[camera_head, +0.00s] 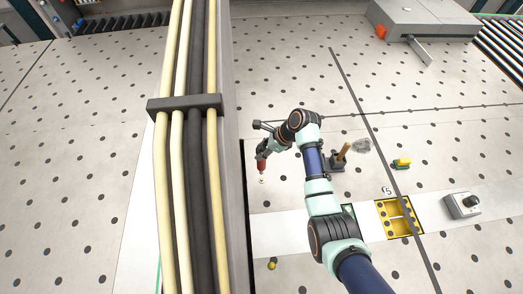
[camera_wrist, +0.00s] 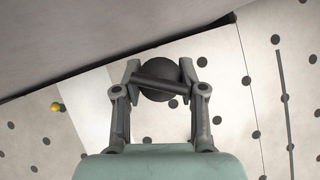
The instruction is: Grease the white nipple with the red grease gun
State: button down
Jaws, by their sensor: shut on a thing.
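The red grease gun (camera_head: 262,167) hangs below my gripper (camera_head: 262,152), beside the right side of the tall grey column in the head view. My gripper is shut on it. In the wrist view my gripper (camera_wrist: 160,82) has its fingers on both sides of a dark round body (camera_wrist: 158,74), the end of the gun; the gun's red part is hidden there. A small pale spot shows just under the gun in the head view; I cannot tell whether it is the gun's tip or the white nipple. No white nipple is clear in the wrist view.
A grey column with thick cables (camera_head: 190,60) stands close left of my gripper. A yellow knob (camera_head: 272,265) sits below.

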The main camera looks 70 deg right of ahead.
jog(key=shift+f+b, duration=0.4)
jog(key=shift+f, duration=0.3)
notch_tip(320, 180, down, 5)
jog(key=b, duration=0.5)
jog(key=shift+r, duration=0.2)
jog(key=shift+f, duration=0.65)
dwell(2.0)
notch_tip(320, 180, up, 6)
jog(key=p, duration=0.6)
jog(key=shift+f, duration=0.2)
jog(key=shift+r, duration=0.85)
jog(key=shift+s+d, duration=0.1)
